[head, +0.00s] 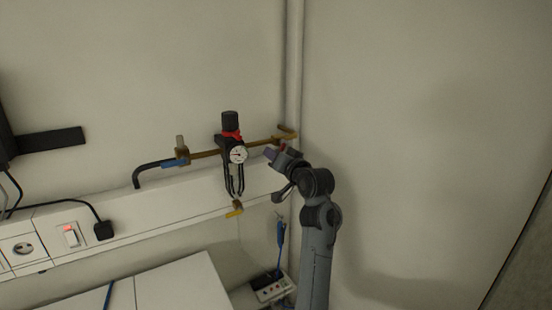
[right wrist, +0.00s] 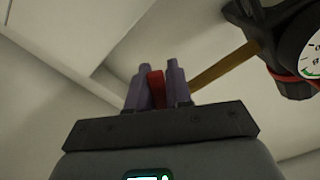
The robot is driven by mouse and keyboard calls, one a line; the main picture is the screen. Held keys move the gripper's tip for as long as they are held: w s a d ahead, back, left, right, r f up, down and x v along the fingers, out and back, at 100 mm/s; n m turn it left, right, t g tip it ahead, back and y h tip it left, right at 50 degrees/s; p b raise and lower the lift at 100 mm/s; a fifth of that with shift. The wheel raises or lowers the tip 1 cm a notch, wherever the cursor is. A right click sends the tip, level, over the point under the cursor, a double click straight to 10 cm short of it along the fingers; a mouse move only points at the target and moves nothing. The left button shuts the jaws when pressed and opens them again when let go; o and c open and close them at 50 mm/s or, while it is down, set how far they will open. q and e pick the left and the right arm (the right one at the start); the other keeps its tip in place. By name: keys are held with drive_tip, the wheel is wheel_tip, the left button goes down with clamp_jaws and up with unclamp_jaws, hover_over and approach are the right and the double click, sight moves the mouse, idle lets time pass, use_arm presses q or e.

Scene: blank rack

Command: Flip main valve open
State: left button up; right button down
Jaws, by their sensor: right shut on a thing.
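My right gripper (head: 277,155) is at the right end of the brass pipe (head: 206,154), against the wall. In the right wrist view, the two purple fingers of my right gripper (right wrist: 157,82) are shut on a red valve handle (right wrist: 157,88), which stands between them. The handle's lower part is hidden by the gripper body. In the head view only a hint of red shows by the fingers, and the valve body behind them is mostly covered. My left gripper is not in view.
A black regulator (head: 230,121) with a white gauge (head: 238,155) sits on the pipe, close left of my right gripper. A blue-handled fitting (head: 174,163) is further left. A vertical pipe (head: 294,70) runs up the wall. A power strip (head: 270,287) lies below.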

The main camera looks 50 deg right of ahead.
drive_tip(key=shift+a+r+m, duration=0.1)
drive_tip(key=shift+r+m, duration=0.05)
drive_tip(key=shift+m, duration=0.15)
drive_tip(key=c, duration=1.1)
unclamp_jaws()
drive_tip(key=shift+a, duration=0.1)
